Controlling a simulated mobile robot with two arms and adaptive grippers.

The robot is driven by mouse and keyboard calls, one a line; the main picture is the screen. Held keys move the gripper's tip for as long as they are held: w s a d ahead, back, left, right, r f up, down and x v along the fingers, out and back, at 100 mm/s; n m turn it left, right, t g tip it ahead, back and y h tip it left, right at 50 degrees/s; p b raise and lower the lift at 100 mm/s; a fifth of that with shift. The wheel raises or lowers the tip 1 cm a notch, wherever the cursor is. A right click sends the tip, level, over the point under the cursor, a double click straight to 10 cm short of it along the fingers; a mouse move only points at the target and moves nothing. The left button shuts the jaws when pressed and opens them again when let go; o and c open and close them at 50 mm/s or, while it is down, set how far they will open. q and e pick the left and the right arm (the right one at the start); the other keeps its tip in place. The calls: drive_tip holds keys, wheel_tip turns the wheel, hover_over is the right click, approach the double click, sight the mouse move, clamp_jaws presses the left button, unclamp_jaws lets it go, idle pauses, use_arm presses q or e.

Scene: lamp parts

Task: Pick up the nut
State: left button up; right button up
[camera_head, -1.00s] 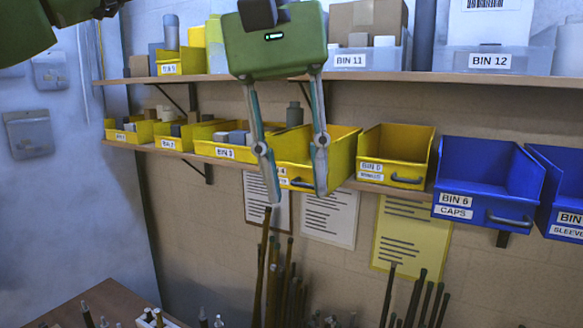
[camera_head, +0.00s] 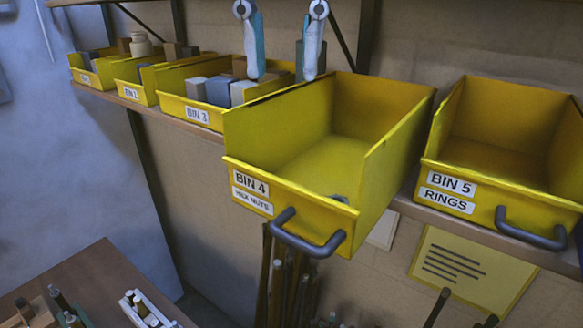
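The yellow bin 4 (camera_head: 290,205), labelled hex nuts, sticks out over the shelf's front edge. A small grey piece, apparently the nut (camera_head: 339,199), lies on its floor in the front right corner, partly hidden by the front wall. My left gripper (camera_head: 281,72) shows only as two fingers at the top of the head view. They are parted with nothing between them, near the back left of bin 4 in the picture. Their exact height above the bin cannot be told. My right gripper is not in view.
Yellow bin 5 (camera_head: 500,140), labelled rings, stands to the right with a dark handle. Bin 3 (camera_head: 212,98) holds grey and brown blocks on the left. Rods (camera_head: 285,285) stand below bin 4. A wooden table (camera_head: 110,270) is at lower left.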

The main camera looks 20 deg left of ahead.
use_arm(q)
drive_tip(key=f, duration=0.4)
drive_tip(key=s+f, duration=0.1)
drive_tip(key=f, duration=0.2)
drive_tip(key=shift+w+f, duration=0.1)
drive_tip(key=shift+f, duration=0.55)
wheel_tip(320, 180, down, 4)
drive_tip(key=shift+a+f, duration=0.15)
drive_tip(key=shift+f, duration=0.05)
drive_tip(key=shift+a+f, duration=0.1)
drive_tip(key=shift+f, duration=0.3)
drive_tip(key=c, duration=0.7)
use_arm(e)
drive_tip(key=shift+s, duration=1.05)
